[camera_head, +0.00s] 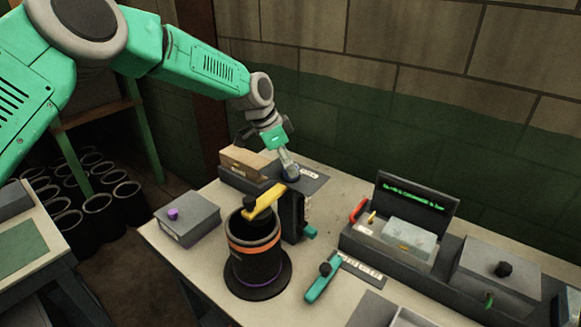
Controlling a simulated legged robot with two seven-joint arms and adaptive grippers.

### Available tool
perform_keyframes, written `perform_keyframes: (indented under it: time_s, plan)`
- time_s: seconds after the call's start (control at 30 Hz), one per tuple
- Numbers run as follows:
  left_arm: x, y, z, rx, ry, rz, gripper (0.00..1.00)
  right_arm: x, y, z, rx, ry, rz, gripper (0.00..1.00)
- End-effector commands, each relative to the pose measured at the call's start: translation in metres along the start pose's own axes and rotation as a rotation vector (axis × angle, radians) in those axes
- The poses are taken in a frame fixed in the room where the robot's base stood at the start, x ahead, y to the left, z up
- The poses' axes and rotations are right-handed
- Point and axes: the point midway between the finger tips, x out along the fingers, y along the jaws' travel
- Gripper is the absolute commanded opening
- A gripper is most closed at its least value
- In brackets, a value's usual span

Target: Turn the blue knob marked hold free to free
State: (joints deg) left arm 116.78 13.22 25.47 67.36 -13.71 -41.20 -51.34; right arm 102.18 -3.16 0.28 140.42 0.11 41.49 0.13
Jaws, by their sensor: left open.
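A small violet-blue knob (173,213) sits on top of a grey box (188,226) at the left of the table. The box has a pale label on its front, too small to read. A blue-green knob (308,232) sticks out low on the side of a black upright post (292,213); I cannot tell which knob is marked hold free. My left gripper (282,152) is open, pointing down behind the post, near its top. Its fingertips are hard to make out. I cannot tell whether it touches anything. My right gripper is not in view.
A black cylinder with an orange band (254,247) stands on a round base under a yellow arm (264,200). A teal-handled tool (322,282) lies in front. A grey console with a green-lit screen (414,198) stands right. Black sleeves (97,203) stand on the floor left.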

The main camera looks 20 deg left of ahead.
Motion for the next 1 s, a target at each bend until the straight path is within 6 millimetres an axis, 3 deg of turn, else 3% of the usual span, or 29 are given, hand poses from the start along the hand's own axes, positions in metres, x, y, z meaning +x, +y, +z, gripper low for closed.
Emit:
perform_keyframes:
  time_s: [0.2,0.43,0.63,1.0]
  plan:
    - [-0.048,-0.001,0.000,0.000,0.002,-0.002,0.55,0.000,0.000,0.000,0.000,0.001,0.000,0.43]
    - [-0.088,-0.003,0.000,-0.001,0.000,0.000,0.55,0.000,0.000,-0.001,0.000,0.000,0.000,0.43]
    - [-0.101,-0.003,0.001,-0.001,-0.001,0.001,0.55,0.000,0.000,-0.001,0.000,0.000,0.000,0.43]
    - [-0.102,-0.003,0.001,-0.001,-0.001,0.001,0.55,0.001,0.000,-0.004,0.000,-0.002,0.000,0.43]
